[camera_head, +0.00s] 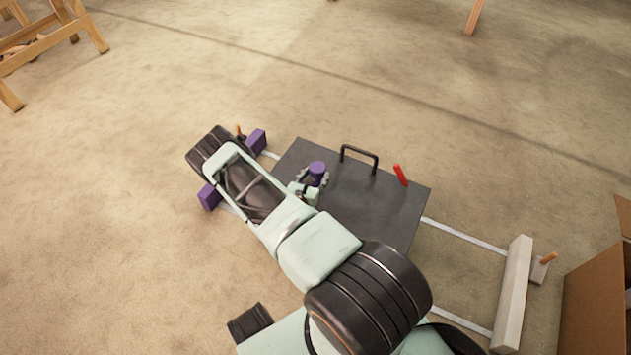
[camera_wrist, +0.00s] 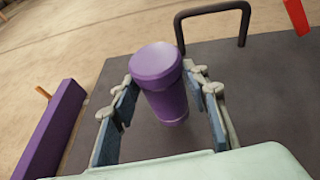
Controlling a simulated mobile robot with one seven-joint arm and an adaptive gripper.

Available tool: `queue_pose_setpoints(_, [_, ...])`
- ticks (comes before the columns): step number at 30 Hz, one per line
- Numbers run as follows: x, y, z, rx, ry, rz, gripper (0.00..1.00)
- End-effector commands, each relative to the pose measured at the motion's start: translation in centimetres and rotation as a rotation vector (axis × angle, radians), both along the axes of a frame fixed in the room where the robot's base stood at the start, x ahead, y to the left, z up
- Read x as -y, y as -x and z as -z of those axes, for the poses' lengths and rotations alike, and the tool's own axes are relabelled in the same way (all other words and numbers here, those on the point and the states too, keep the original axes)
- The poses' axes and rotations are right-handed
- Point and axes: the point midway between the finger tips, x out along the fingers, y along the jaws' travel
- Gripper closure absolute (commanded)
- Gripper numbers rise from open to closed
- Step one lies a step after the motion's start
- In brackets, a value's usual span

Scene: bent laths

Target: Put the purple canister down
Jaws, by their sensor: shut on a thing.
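The purple canister (camera_head: 317,168) is upright above or on a dark flat board (camera_head: 385,205); I cannot tell whether its base touches it. In the wrist view the canister (camera_wrist: 157,66) stands between the two fingers, with its round lid towards me and its lower end over the dark surface. My gripper (camera_head: 311,184) is shut on the canister, with one finger on each side. The wrist view shows my gripper (camera_wrist: 162,82) from behind. In the head view my arm hides the board's near left part.
A black handle (camera_head: 359,153) and a red piece (camera_head: 400,174) are on the board's far side. Purple blocks (camera_head: 208,197) lie left of the board. Pale rails run right to a pale beam (camera_head: 513,295). A cardboard box (camera_head: 596,300) stands at right. The board's right part is bare.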

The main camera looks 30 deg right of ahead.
Motion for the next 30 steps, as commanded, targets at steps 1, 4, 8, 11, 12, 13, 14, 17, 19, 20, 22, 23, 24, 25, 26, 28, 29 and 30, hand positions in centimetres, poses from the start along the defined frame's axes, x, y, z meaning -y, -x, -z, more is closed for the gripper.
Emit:
queue_pose_setpoints(1, [0.07,0.08,1.21,0.0,0.001,0.001,0.89])
queue_pose_setpoints(4, [0.05,0.02,1.62,0.002,0.001,0.001,0.89])
queue_pose_setpoints(8, [0.05,0.02,1.44,0.002,0.001,0.001,0.89])
queue_pose_setpoints(11, [0.05,0.04,1.49,0.002,0.001,0.001,0.89])
queue_pose_setpoints(12, [0.05,0.05,1.59,0.002,0.001,0.001,0.89])
queue_pose_setpoints(13, [0.05,0.06,1.7,0.002,0.001,0.001,0.89])
queue_pose_setpoints(14, [0.05,0.06,1.78,0.002,0.001,0.001,0.89])
queue_pose_setpoints(17, [0.03,0.09,1.84,0.0,0.0,0.001,0.49])
queue_pose_setpoints(19, [0.03,0.09,1.84,0.0,0.0,0.001,0.42])
queue_pose_setpoints(20, [0.03,0.09,1.84,0.0,0.0,0.001,0.41])
queue_pose_setpoints(22, [0.03,0.09,1.84,0.0,0.0,0.001,0.41])
queue_pose_setpoints(23, [0.02,0.08,1.84,0.0,0.0,0.001,0.41])
queue_pose_setpoints(24, [0.02,0.08,1.84,0.0,0.0,0.001,0.41])
queue_pose_setpoints(25, [0.03,0.09,1.84,0.0,0.0,0.001,0.41])
queue_pose_setpoints(26, [0.02,0.08,1.84,0.0,0.0,0.001,0.41])
queue_pose_setpoints(28, [0.03,0.08,1.76,0.0,0.0,0.001,0.41])
queue_pose_setpoints(29, [0.03,0.07,1.68,0.0,0.0,0.001,0.41])
queue_pose_setpoints(30, [0.02,0.06,1.49,0.0,0.0,0.001,0.41])
